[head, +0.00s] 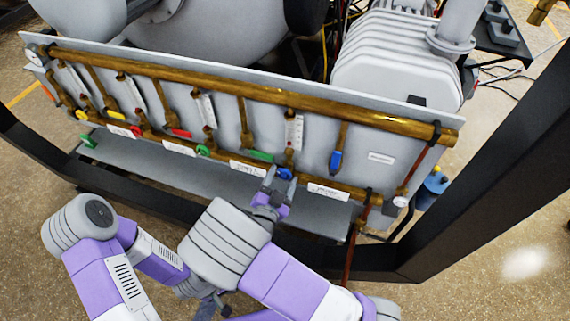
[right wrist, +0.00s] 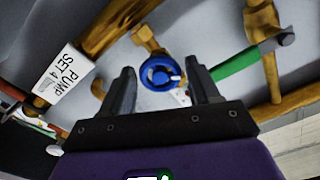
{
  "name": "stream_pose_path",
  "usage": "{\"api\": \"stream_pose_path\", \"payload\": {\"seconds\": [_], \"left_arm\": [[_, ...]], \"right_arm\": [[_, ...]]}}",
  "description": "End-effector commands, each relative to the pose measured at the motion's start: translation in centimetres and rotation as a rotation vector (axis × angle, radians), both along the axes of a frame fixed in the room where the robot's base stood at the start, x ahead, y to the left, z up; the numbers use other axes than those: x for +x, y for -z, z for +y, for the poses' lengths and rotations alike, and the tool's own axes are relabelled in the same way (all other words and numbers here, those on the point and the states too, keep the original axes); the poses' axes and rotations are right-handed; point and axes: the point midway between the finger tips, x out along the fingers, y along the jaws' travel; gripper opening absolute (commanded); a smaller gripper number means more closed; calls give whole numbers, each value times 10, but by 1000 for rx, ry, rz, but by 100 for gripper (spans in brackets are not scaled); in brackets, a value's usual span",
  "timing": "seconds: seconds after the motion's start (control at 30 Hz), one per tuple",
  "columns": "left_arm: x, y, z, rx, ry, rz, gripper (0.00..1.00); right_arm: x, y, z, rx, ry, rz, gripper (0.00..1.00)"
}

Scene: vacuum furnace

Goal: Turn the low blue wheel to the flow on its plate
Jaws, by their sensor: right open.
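The low blue wheel (head: 286,173) sits on the lower brass pipe, below a tube flow gauge (head: 294,132). In the right wrist view the blue wheel (right wrist: 160,72) shows face on, with a white mark on its right side. My right gripper (head: 280,177) is open at the wheel. In the right wrist view its two fingers (right wrist: 164,92) stand either side of the wheel, with gaps and nothing held. A white plate (head: 328,192) is right of the wheel; in the right wrist view the plate (right wrist: 62,75) reads "PUMP SET 4". I cannot read a flow value. My left gripper (head: 212,305) is low and partly hidden.
A green lever (head: 262,155) is close to the left of the wheel. A blue lever (head: 336,161) hangs to the upper right. Other valves, gauges and plates line the panel. A grey shelf (head: 210,178) and dark frame beam (head: 450,200) are near the arm.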

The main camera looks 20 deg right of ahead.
Motion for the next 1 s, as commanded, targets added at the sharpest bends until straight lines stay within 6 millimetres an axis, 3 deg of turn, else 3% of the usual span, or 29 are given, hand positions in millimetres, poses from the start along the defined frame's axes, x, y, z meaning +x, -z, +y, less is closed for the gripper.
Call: {"api": "stream_pose_path", "payload": {"seconds": [0.23, 0.6, 0.63, 0.87, 1.0], "left_arm": [[0, 8, 0, 0, 0, 0, 0], [0, 8, 0, 0, 0, -1, 0], [0, 8, 0, 0, 0, -1, 0], [0, 8, 0, 0, 0, -1, 0], [0, 8, 0, 0, 0, -1, 0]], "right_arm": [[29, 1, -20, 0, 1, 0, 61], [36, 0, -24, -1, -2, 2, 61], [36, 0, -24, -1, -1, 2, 60], [35, 0, -24, -1, -1, 3, 24], [35, 0, -24, -3, -1, 4, 22]]}}
